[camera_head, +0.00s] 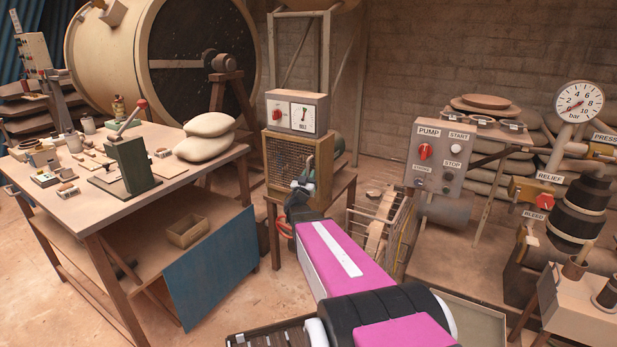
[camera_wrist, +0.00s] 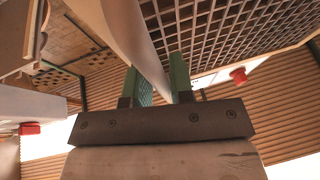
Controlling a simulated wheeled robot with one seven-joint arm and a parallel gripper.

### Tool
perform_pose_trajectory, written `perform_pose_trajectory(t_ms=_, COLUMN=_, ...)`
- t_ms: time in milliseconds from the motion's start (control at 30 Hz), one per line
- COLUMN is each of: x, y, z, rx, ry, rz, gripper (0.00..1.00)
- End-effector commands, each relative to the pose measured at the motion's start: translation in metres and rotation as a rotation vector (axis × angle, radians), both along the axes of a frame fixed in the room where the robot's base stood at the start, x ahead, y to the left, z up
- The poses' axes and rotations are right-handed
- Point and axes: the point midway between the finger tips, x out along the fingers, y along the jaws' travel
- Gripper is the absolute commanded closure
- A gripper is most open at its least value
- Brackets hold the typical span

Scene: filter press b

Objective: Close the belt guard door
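The belt guard (camera_head: 283,165) is a wooden-framed mesh cage under a small control box. Its mesh fills the upper right of the wrist view (camera_wrist: 225,30). My gripper (camera_head: 306,168) is at the lower right front of the cage, and I cannot make out the door's outline or angle in the head view. In the wrist view my gripper's two green fingers (camera_wrist: 161,82) stand a narrow gap apart. A pale panel (camera_wrist: 128,30), possibly the door's edge, runs down between them. I cannot tell whether the fingers press on it.
The control box (camera_head: 296,112) sits on the cage. A workbench (camera_head: 75,205) with tools and sacks stands left, with a blue panel (camera_head: 213,268) below. A wheel in a frame (camera_head: 383,225) stands right of the cage, before the pump box (camera_head: 440,155). A red knob (camera_wrist: 238,75) shows beside the mesh.

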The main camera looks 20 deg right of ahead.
Motion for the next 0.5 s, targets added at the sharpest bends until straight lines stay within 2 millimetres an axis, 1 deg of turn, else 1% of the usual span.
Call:
perform_pose_trajectory(t_ms=133, x=-0.003, y=0.003, z=-0.001, rx=-0.001, ry=0.002, rz=0.001, gripper=0.78)
perform_pose_trajectory(t_ms=233, x=-0.011, y=0.008, z=-0.005, rx=-0.001, ry=0.003, rz=0.002, gripper=0.78)
perform_pose_trajectory(t_ms=500, x=-0.048, y=0.036, z=-0.024, rx=-0.001, ry=0.003, rz=0.001, gripper=0.78)
